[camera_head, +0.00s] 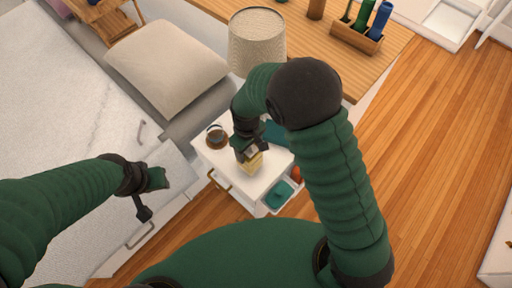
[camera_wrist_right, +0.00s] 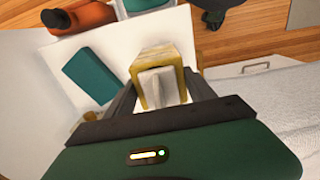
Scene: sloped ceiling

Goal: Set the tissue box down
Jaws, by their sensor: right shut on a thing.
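The tissue box (camera_head: 251,165) is a small yellowish box over the white top of the nightstand (camera_head: 222,170). In the right wrist view the tissue box (camera_wrist_right: 147,59) shows pale tissue standing in its opening. My right gripper (camera_head: 248,152) is shut on it, with one finger on each side; the fingers also show in the right wrist view (camera_wrist_right: 160,95). I cannot tell whether the box touches the nightstand top. My left gripper (camera_head: 151,196) is open and empty, low at the left beside the bed, well away from the box.
A dark round object (camera_head: 216,136) stands at the nightstand's left rear. A teal flat item (camera_wrist_right: 90,75) lies on its top. A nightstand drawer with a teal thing (camera_head: 278,194) is open. A lamp (camera_head: 257,42) stands behind. Bare top shows around the tissue box.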

